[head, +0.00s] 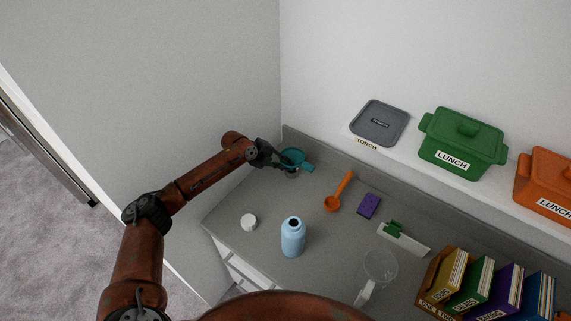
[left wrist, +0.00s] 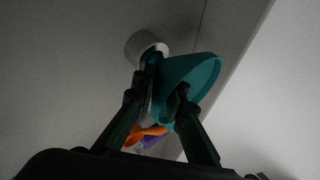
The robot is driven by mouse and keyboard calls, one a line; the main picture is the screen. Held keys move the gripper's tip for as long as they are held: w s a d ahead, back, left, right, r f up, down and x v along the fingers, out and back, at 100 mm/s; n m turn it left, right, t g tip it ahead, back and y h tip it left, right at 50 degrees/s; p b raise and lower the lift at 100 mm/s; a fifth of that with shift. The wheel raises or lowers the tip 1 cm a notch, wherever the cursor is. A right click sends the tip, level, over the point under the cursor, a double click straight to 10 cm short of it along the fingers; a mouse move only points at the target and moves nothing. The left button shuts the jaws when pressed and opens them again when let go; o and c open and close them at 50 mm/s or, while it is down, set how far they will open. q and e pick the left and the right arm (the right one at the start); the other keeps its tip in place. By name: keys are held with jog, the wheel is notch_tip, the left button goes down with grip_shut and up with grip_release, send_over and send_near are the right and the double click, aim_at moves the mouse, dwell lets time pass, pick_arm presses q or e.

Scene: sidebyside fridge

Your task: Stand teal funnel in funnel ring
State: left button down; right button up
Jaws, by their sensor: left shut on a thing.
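The teal funnel (head: 294,154) is at the back left corner of the grey counter in the head view. My left gripper (head: 275,158) is shut on it. In the left wrist view the funnel (left wrist: 197,76) shows its wide cone between and beyond the fingers (left wrist: 167,80); its narrow end is hidden by a finger. A pale round ring (left wrist: 146,46) lies close beside the narrow end in that view. In the head view a grey round piece (head: 291,174), likely the same ring, shows just under the funnel. I cannot tell whether the spout is inside it. My right gripper is out of view.
An orange scoop (head: 333,202), purple sponge (head: 369,205), white lid (head: 249,222), blue bottle (head: 292,238) and clear jug (head: 380,267) stand on the counter. Walls close off the back and left. A shelf holds a green LUNCH box (head: 462,138).

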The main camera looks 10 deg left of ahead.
pick_arm(q)
jog(key=shift+f+b, duration=0.3)
jog(key=shift+f, duration=0.1)
jog(key=shift+f+b, duration=0.4)
jog(key=shift+f, duration=0.05)
jog(key=c, duration=1.9)
grip_release()
jog(key=shift+f, duration=0.1)
